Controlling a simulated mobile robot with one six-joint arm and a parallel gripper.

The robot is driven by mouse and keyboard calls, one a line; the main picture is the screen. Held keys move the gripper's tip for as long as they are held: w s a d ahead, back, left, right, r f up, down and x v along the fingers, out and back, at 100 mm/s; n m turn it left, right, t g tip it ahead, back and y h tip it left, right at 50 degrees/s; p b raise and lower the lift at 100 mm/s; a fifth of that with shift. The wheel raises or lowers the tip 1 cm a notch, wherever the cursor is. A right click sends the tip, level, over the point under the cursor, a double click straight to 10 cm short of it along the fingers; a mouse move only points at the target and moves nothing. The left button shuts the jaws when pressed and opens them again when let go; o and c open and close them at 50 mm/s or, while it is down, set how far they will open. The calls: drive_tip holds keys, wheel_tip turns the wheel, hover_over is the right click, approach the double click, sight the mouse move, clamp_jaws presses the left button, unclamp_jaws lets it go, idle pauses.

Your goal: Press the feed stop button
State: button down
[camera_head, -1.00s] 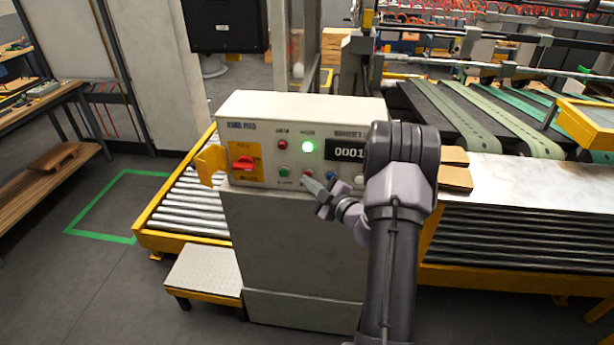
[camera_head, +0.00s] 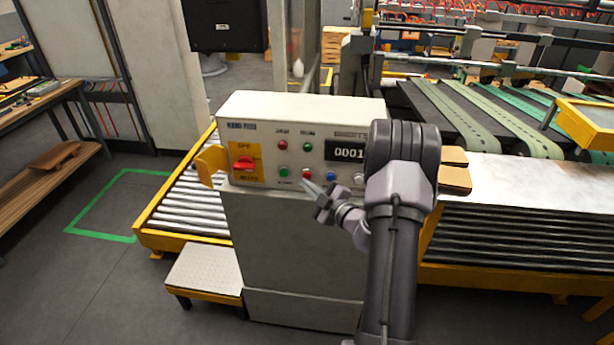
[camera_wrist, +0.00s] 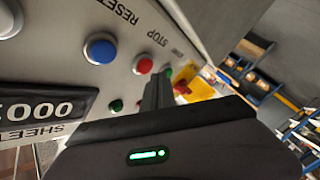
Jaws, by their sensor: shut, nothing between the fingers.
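The red stop button (camera_head: 307,173) is in the lower row of the cream control panel (camera_head: 290,106). In the wrist view the red button (camera_wrist: 143,64) sits below the STOP label. My gripper (camera_head: 306,184) is shut and empty, its tips just below the red button in the head view. In the wrist view the dark closed fingers (camera_wrist: 155,92) point at the panel close beside the button. I cannot tell whether they touch it. The green lamp (camera_head: 307,147) above is unlit.
A green button (camera_head: 284,173) and a blue button (camera_head: 331,177) flank the red one. A yellow plate with a red rotary switch (camera_head: 244,163) is at the panel's left. A roller conveyor (camera_head: 190,207) lies behind the cabinet.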

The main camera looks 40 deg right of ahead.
drive_tip(key=s+a, duration=0.3)
drive_tip(key=shift+s+a+p, duration=0.15)
drive_tip(key=shift+a+p, duration=0.15)
drive_tip(key=shift+a, duration=0.1)
idle(0.7)
